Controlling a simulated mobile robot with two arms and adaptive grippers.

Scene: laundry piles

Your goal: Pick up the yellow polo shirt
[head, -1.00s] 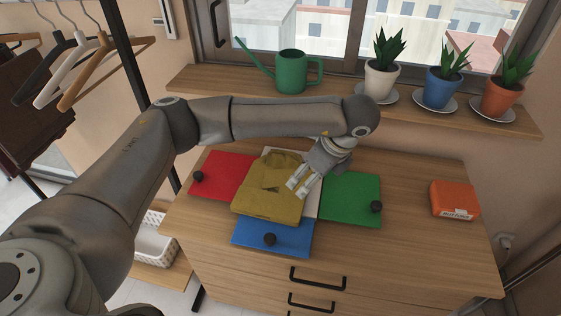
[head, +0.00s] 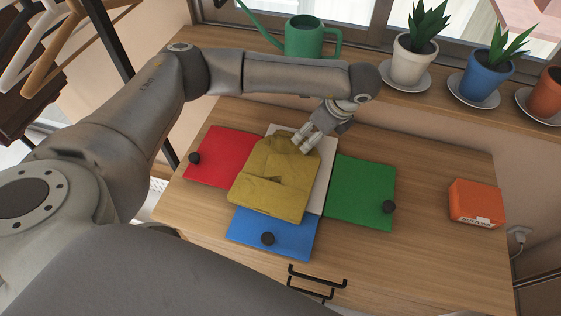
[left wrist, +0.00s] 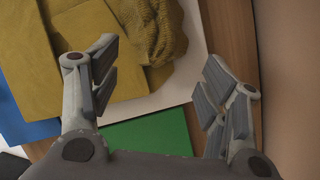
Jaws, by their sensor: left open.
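The yellow polo shirt (head: 270,183) lies folded on the white middle panel (head: 322,180) of a folding board in the head view. It also fills the upper left of the left wrist view (left wrist: 85,60), where a ribbed, rumpled part shows between the fingers. My left gripper (head: 303,141) is at the shirt's far right corner, fingers spread. In the left wrist view, my left gripper (left wrist: 160,60) has one finger over the shirt and the other past its edge, over the wooden top. Whether it touches the cloth is unclear. My right gripper is not in view.
Red (head: 222,158), green (head: 362,192) and blue (head: 275,235) panels with black knobs surround the shirt. An orange box (head: 476,203) is at the right. The wooden top (head: 425,185) between is clear. A watering can (head: 308,38) and potted plants stand on the sill.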

